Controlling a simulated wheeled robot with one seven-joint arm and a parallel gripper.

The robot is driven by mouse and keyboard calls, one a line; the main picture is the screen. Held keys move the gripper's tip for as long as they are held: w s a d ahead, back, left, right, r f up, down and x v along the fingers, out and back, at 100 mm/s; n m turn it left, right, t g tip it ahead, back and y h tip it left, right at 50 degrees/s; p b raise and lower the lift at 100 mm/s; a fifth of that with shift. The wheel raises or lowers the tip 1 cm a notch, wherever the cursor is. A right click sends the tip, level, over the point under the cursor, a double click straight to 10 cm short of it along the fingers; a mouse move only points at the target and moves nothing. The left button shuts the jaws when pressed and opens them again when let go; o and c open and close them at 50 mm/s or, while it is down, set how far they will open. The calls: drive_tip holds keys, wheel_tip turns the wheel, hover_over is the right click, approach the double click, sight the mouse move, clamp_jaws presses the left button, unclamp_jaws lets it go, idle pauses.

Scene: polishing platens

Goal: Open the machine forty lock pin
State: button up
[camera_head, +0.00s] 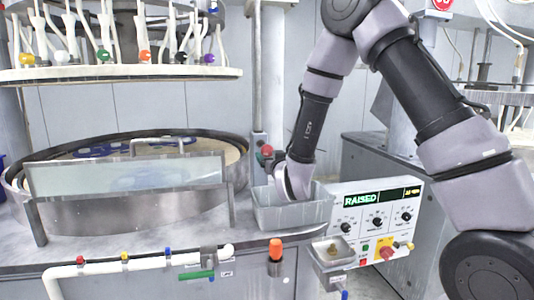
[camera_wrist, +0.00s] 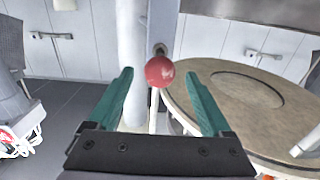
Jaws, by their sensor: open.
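The lock pin seems to be the red ball knob (camera_wrist: 159,71) at the end of a thin pale rod, beside a white column, in the wrist view. In the head view a red knob (camera_head: 267,150) sits low on the grey post behind the grey bin. My gripper (camera_wrist: 158,76) is open, with its two green fingers on either side of the red knob in the picture. The knob appears between the fingertips, with a visible gap on each side; I cannot tell its depth.
A grey bin (camera_head: 290,212) stands below my wrist. The round platen basin (camera_head: 130,210) with a clear guard lies to the left, under a raised carrier plate (camera_head: 120,73) with hoses. A control panel (camera_head: 376,232) reading RAISED stands to the right.

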drive_tip(key=v, duration=0.3)
drive_tip(key=shift+s+d, duration=0.1)
drive_tip(key=shift+s, duration=0.3)
drive_tip(key=s+d+r+m+g+h, duration=0.2)
drive_tip(key=d+r+m+g, duration=0.25)
drive_tip(key=d+r, duration=0.9)
drive_tip(key=s+d+r+m+g, duration=0.1)
drive_tip(key=s+d+g, duration=0.1)
drive_tip(key=s+d, duration=0.2)
drive_tip(key=s+d+m+g, duration=0.1)
drive_tip(key=s+d, duration=0.3)
drive_tip(key=s, duration=0.7)
drive_tip(key=s+d+r+m+g+h, duration=0.1)
drive_tip(key=s+d+g, duration=0.2)
drive_tip(key=s+d, duration=0.2)
drive_tip(key=s, duration=0.3)
drive_tip(key=shift+s+r, duration=0.2)
drive_tip(key=shift+r, duration=0.1)
drive_tip(key=shift+a, duration=0.15)
